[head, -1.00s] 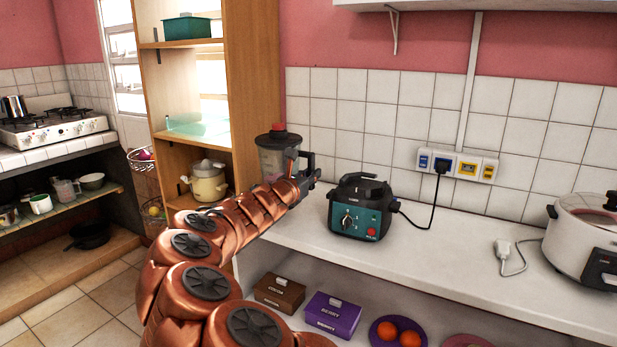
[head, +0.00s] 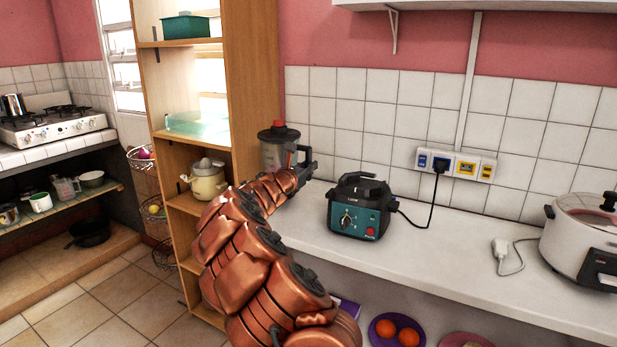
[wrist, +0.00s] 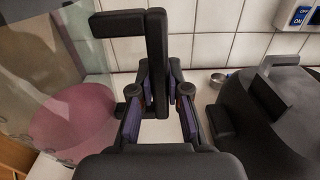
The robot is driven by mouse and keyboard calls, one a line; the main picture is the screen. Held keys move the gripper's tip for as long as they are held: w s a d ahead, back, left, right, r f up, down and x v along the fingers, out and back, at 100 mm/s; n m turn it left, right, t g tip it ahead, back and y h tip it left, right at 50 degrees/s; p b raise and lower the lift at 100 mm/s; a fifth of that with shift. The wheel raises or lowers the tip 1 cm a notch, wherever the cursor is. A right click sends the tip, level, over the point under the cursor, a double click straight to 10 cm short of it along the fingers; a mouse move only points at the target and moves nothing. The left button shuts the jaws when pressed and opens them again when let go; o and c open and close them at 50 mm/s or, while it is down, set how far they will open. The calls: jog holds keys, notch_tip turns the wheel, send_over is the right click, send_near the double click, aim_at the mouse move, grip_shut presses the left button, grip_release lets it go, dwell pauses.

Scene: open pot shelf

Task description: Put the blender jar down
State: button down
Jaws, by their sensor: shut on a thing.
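The blender jar (head: 272,152) is clear with a dark lid and a red knob, upright at the back left end of the white counter. My gripper (head: 303,165) is shut on its dark handle, at the jar's right side. In the wrist view the black handle (wrist: 157,62) stands between the fingers of my gripper (wrist: 160,108), and the clear jar wall (wrist: 60,45) fills the left. My arm hides the jar's base in the head view, so I cannot tell whether it touches the counter. The teal and black blender base (head: 358,208) stands to the right.
The white counter (head: 430,245) has bare room in front of and right of the blender base. A wooden shelf (head: 250,85) rises just left of the jar. A tiled wall (head: 350,115) is behind.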

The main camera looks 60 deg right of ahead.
jog(key=shift+f, duration=1.8)
jog(key=c, duration=1.2)
grip_release()
jog(key=shift+o, duration=0.2)
jog(key=shift+a+r, duration=0.15)
jog(key=s+a, duration=0.1)
jog(key=a, duration=1)
jog(key=shift+s+a+b, duration=0.15)
jog(key=shift+a+b, duration=0.2)
jog(key=shift+b, duration=0.1)
